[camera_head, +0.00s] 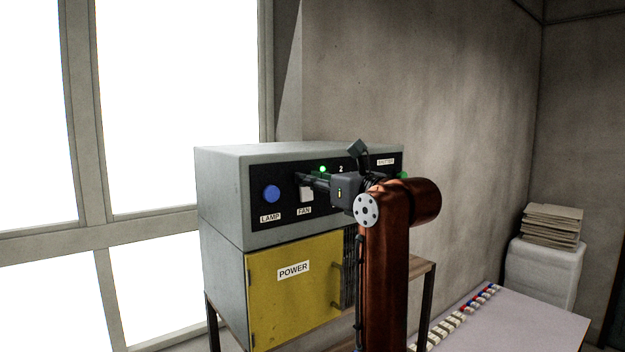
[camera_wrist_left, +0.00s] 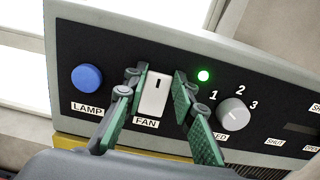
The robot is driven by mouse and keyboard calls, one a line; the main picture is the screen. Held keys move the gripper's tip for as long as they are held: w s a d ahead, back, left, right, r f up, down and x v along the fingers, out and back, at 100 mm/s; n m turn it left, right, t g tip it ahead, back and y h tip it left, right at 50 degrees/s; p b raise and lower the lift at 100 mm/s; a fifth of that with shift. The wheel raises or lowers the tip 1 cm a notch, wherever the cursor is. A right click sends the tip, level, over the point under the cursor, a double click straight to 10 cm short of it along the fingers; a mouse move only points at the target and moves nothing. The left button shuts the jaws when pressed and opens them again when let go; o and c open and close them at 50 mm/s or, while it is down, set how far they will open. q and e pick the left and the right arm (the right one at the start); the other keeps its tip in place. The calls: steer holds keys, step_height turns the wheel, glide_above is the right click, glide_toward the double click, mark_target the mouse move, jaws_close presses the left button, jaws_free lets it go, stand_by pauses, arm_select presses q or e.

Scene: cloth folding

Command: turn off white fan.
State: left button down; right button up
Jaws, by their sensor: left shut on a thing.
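The white fan switch (camera_head: 307,195) is on the black front panel of the grey control box (camera_head: 225,205), above a FAN label. It also shows in the left wrist view (camera_wrist_left: 155,96), upright, with a small dark mark near its top. My left gripper (camera_head: 302,181) reaches the panel at this switch. In the left wrist view its green-padded fingers (camera_wrist_left: 160,76) stand on both sides of the switch, shut on it. My left wrist hides part of the panel in the head view. My right gripper is in neither view.
A blue LAMP button (camera_head: 271,194) is left of the switch. A lit green lamp (camera_wrist_left: 203,76) and a grey knob (camera_wrist_left: 234,110) with numbers are to its right. A yellow POWER door (camera_head: 290,300) is below. A table (camera_head: 520,325) with small coloured parts stands at the right.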

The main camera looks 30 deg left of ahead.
arm_select(q)
steer(key=y+b, duration=0.1)
steer(key=b, duration=0.2)
steer(key=f+t+y+b, duration=0.1)
steer(key=y+b, duration=0.1)
steer(key=b, duration=0.1)
steer(key=shift+s+d+t+b, duration=0.15)
steer(key=shift+d+t+b, duration=0.15)
steer(key=shift+d, duration=0.05)
steer(key=shift+r, duration=0.1)
steer(key=c, duration=1.6)
jaws_free()
steer(key=v, duration=1.2)
